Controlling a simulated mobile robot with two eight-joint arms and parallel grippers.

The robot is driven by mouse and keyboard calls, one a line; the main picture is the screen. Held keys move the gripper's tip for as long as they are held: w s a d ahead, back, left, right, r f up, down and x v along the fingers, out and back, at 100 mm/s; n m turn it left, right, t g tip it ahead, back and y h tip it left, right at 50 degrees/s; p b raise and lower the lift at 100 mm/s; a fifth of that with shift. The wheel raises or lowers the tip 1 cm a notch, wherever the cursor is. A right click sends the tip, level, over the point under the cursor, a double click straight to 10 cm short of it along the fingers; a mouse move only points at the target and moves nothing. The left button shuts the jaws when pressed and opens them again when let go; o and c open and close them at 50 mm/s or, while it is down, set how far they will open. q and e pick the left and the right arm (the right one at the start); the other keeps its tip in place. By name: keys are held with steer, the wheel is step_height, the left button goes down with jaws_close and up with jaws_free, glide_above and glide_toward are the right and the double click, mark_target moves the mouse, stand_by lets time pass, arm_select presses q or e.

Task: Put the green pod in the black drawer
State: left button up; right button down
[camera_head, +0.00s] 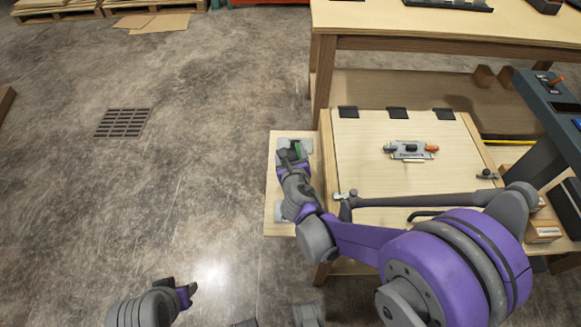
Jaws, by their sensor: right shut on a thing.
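My right arm reaches across from the right, and its gripper (292,153) is over a pale wooden side board left of the workbench. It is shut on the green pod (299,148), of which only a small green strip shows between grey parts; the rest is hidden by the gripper. I cannot tell whether the pod touches the board. My left gripper (187,292) is low at the bottom left, over the bare floor, and its jaw opening cannot be made out. I cannot clearly pick out a black drawer; my right arm covers much of the bench front.
A dark grey post (540,150) stands at right. The floor left is clear around a drain grate (122,123).

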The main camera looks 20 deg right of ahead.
steer(key=shift+f+b, duration=0.6)
steer(key=shift+f, duration=1.75)
steer(key=shift+f, duration=0.15)
steer(key=shift+c, duration=2)
jaws_free()
steer(key=o, duration=0.4)
